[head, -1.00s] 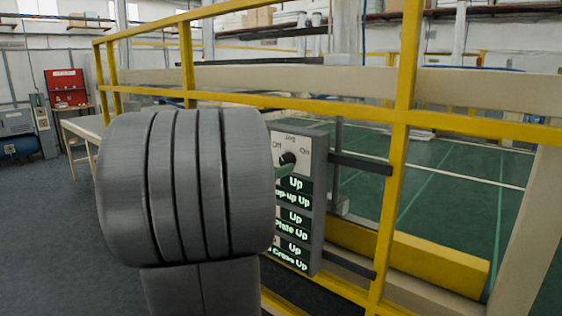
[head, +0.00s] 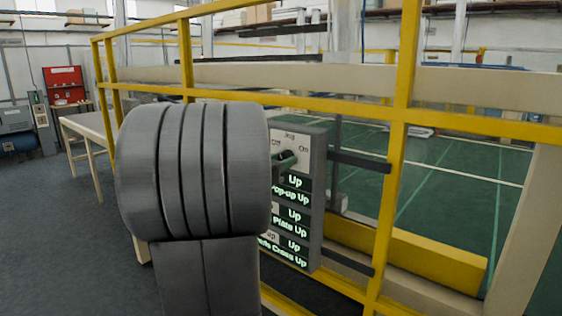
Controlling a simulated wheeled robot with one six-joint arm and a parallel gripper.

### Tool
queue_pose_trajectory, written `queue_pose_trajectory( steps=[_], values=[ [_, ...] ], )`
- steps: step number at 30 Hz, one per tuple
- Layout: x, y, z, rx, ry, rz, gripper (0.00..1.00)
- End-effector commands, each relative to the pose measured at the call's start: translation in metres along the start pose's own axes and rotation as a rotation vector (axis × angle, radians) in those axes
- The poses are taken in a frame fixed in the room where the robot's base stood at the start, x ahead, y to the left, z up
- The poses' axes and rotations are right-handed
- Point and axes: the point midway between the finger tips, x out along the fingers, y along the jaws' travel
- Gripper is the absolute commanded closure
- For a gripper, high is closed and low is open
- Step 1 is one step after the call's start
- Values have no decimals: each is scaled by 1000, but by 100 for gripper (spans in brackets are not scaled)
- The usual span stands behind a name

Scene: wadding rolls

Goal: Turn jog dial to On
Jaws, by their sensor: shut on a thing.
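The control box (head: 314,165) is a grey panel mounted on the yellow railing, in the middle of the head view. At its top is a pale plate labelled "Jog", with "Off" at the left and "On" at the right. The small black jog dial (head: 283,155) sits on this plate, mostly covered. The grey-green tip of my gripper (head: 287,160) reaches from behind my thick grey arm and is shut on the dial. The rest of my gripper is hidden behind the arm. The dial's exact pointing direction is hard to tell.
Below the dial are dark displays (head: 294,182) with green "Up" text. The yellow railing (head: 400,150) runs close around the box. A pale table (head: 88,125) stands at the left. Open grey floor (head: 60,220) lies at the left, green floor behind the railing.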

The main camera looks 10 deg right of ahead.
Motion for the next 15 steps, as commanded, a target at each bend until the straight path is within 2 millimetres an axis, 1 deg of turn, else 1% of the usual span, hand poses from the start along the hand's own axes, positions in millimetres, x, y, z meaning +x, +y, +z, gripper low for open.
queue_pose_trajectory(
  steps=[8, 15],
  values=[
    [0, 0, -4, 77, -1, 0, 86],
    [-1, 0, -8, 253, -2, 2, 86]
  ],
)
